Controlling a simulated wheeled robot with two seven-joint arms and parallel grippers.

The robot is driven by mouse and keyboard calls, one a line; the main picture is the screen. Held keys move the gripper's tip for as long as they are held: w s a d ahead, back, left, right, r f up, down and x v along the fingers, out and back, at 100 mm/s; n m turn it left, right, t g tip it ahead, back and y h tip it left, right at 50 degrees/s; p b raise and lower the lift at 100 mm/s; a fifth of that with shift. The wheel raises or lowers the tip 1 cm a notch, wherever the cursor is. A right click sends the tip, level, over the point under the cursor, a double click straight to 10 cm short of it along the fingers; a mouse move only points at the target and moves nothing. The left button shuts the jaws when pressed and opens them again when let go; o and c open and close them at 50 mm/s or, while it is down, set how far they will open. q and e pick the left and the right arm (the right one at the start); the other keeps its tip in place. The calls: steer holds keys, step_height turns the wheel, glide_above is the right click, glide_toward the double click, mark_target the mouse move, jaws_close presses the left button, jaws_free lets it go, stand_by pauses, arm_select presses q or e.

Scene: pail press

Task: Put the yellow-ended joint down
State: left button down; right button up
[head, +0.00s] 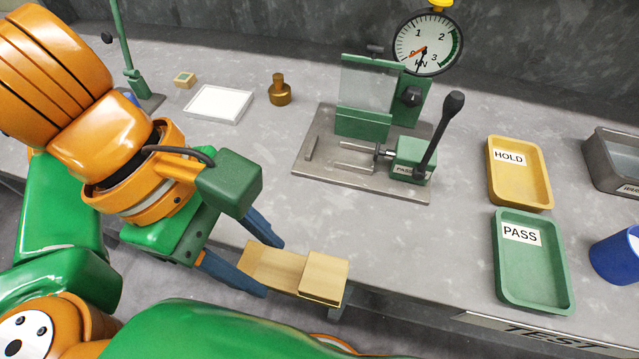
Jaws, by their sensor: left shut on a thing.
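A pale wooden joint (272,264), a flat bar with a thicker block at its right end, is at the front edge of the bench in the head view. My left gripper (268,268) is shut on its left part, with one blue-grey finger on each side. No clearly yellow end shows on it; the end between the fingers is partly hidden. I cannot tell whether the joint touches the bench or hangs just above it. My right gripper is not in view.
A press (365,165) with a gauge (427,42) and a black-knobbed lever stands mid-bench. Yellow HOLD tray (520,188) and green PASS tray (535,275) are empty at right, near a blue cup (614,260). A white plate (218,103) and brass weight (280,92) lie behind.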

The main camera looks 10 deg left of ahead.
arm_select(q)
steer(key=w+p, duration=0.4)
steer(key=w, duration=0.1)
steer(key=p, duration=0.4)
glide_above(311, 226)
steer(key=a, duration=0.1)
steer(key=f, duration=0.8)
steer(key=shift+s+a, duration=0.2)
steer(key=shift+s, duration=0.05)
steer(key=f, duration=0.1)
steer(key=f+p, duration=0.1)
steer(key=f, duration=0.1)
steer(key=shift+w+f+p, duration=0.35)
steer(key=shift+f, duration=0.05)
steer(key=shift+s, duration=0.1)
steer(key=shift+f, duration=0.1)
